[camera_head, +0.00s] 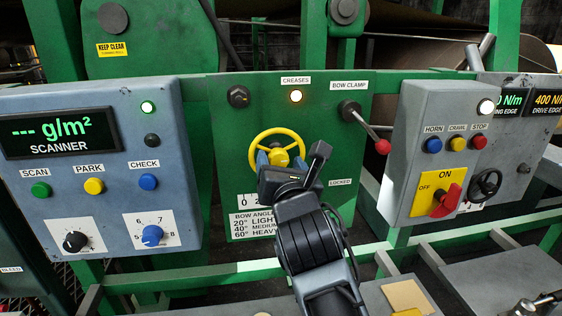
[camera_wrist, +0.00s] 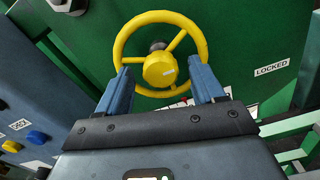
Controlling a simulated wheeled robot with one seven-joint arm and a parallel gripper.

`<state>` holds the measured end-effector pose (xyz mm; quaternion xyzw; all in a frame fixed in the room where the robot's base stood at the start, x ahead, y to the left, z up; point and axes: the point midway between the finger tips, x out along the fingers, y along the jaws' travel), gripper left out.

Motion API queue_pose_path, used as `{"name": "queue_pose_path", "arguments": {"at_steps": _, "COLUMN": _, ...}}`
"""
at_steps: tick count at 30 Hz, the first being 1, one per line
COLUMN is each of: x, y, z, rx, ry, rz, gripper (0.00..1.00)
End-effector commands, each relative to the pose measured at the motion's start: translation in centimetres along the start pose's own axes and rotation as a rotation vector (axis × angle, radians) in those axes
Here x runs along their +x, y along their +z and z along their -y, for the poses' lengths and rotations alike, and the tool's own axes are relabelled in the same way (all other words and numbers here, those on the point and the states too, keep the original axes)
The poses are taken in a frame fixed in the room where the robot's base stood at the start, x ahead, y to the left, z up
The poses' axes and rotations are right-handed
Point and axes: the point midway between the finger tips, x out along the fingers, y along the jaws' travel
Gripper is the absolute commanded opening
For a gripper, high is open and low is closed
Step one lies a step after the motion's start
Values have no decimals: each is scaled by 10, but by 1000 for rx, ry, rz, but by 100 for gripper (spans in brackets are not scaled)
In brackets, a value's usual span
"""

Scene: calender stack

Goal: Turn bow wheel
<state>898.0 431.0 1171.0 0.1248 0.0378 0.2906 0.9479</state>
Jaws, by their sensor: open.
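The bow wheel is a yellow handwheel (camera_head: 277,133) with spokes and a round hub, mounted on the green panel (camera_head: 230,165) in the head view. It also shows in the wrist view (camera_wrist: 160,16), upper middle. My gripper (camera_head: 279,156) is in front of the wheel's lower part. In the wrist view its two blue-grey fingers (camera_wrist: 165,88) stand apart, one on each side of the hub, overlapping the lower rim in the picture. I cannot tell whether they touch the rim. The bow angle label (camera_head: 252,224) is partly hidden behind my arm.
The bow clamp lever (camera_head: 367,129) with a red knob is right of the wheel. A grey scanner box (camera_head: 100,165) stands left, and a grey switch box (camera_head: 440,150) stands right. A lit creases lamp (camera_head: 295,97) is above the wheel. A green rail (camera_head: 440,238) runs below.

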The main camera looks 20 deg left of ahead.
Motion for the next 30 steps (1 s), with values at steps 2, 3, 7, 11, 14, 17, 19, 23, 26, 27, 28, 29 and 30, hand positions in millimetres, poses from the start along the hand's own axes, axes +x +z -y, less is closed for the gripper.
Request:
{"name": "queue_pose_path", "arguments": {"at_steps": 2, "x": 2, "y": 0, "z": 0, "rx": 0, "ry": 0, "rz": -1, "gripper": 68}}
{"name": "queue_pose_path", "arguments": {"at_steps": 3, "x": 3, "y": -1, "z": 0, "rx": 0, "ry": -1, "rz": -1, "gripper": 68}}
{"name": "queue_pose_path", "arguments": {"at_steps": 7, "x": 3, "y": -1, "z": 0, "rx": 1, "ry": -1, "rz": -1, "gripper": 68}}
{"name": "queue_pose_path", "arguments": {"at_steps": 11, "x": 2, "y": -1, "z": 1, "rx": 1, "ry": -1, "rz": -1, "gripper": 62}}
{"name": "queue_pose_path", "arguments": {"at_steps": 14, "x": 2, "y": -1, "z": 1, "rx": 1, "ry": -1, "rz": -1, "gripper": 52}}
{"name": "queue_pose_path", "arguments": {"at_steps": 17, "x": 2, "y": 0, "z": 1, "rx": 1, "ry": -1, "rz": -1, "gripper": 43}}
{"name": "queue_pose_path", "arguments": {"at_steps": 19, "x": 2, "y": -1, "z": 1, "rx": 1, "ry": -1, "rz": -1, "gripper": 36}}
{"name": "queue_pose_path", "arguments": {"at_steps": 23, "x": 2, "y": 0, "z": 1, "rx": 1, "ry": -1, "rz": -1, "gripper": 24}}
{"name": "queue_pose_path", "arguments": {"at_steps": 26, "x": 2, "y": 0, "z": 1, "rx": 1, "ry": -1, "rz": -1, "gripper": 14}}
{"name": "queue_pose_path", "arguments": {"at_steps": 27, "x": 2, "y": 0, "z": 1, "rx": 1, "ry": -1, "rz": -1, "gripper": 12}}
{"name": "queue_pose_path", "arguments": {"at_steps": 28, "x": 2, "y": 0, "z": 1, "rx": 1, "ry": -1, "rz": -1, "gripper": 12}}
{"name": "queue_pose_path", "arguments": {"at_steps": 29, "x": 2, "y": 0, "z": 1, "rx": 1, "ry": -1, "rz": -1, "gripper": 12}}
{"name": "queue_pose_path", "arguments": {"at_steps": 30, "x": 2, "y": -1, "z": 1, "rx": 3, "ry": -1, "rz": -1, "gripper": 12}}
